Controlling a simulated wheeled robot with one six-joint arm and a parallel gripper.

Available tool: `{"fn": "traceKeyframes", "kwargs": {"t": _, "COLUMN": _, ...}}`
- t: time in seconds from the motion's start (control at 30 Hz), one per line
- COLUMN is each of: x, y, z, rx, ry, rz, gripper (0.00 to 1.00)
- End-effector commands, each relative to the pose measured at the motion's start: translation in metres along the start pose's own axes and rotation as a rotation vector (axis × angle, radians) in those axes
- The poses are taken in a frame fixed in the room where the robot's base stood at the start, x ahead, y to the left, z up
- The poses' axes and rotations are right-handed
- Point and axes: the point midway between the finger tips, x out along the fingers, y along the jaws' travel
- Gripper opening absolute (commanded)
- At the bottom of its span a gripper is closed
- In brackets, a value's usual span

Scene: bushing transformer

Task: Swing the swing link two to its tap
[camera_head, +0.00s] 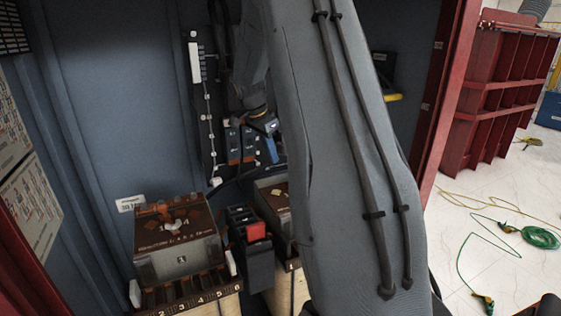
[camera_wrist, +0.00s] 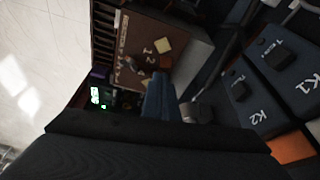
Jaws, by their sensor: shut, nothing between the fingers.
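A brown-topped box (camera_wrist: 148,42) in the wrist view bears numerals, among them 1 and 2, and a yellow label (camera_wrist: 163,45). A small dark reddish link-like piece (camera_wrist: 131,63) lies on its top; I cannot tell whether it is swing link two or where its tap is. My gripper (camera_wrist: 160,98) is shut and empty, its blue-grey tip close to the box's edge; contact is unclear. In the head view my gripper (camera_head: 271,150) hangs before the back panel, partly hidden by my arm. Another brown-topped box (camera_head: 178,238) at lower left carries orange pieces (camera_head: 160,210).
Dark K1 (camera_wrist: 303,85) and K2 (camera_wrist: 262,110) blocks stand right of my gripper in the wrist view. A black block with a red part (camera_head: 250,235) stands between the boxes. Blue cabinet walls (camera_head: 100,110) enclose them. Cables (camera_head: 540,238) lie on the floor at right.

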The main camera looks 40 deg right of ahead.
Motion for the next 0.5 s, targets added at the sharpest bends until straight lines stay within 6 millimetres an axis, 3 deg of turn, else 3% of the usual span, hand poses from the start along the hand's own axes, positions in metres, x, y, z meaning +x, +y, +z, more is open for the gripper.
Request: {"fn": "traceKeyframes", "kwargs": {"t": 0.5, "x": 0.092, "y": 0.002, "z": -0.006, "rx": 0.001, "ry": -0.002, "rz": 0.003, "gripper": 0.0}}
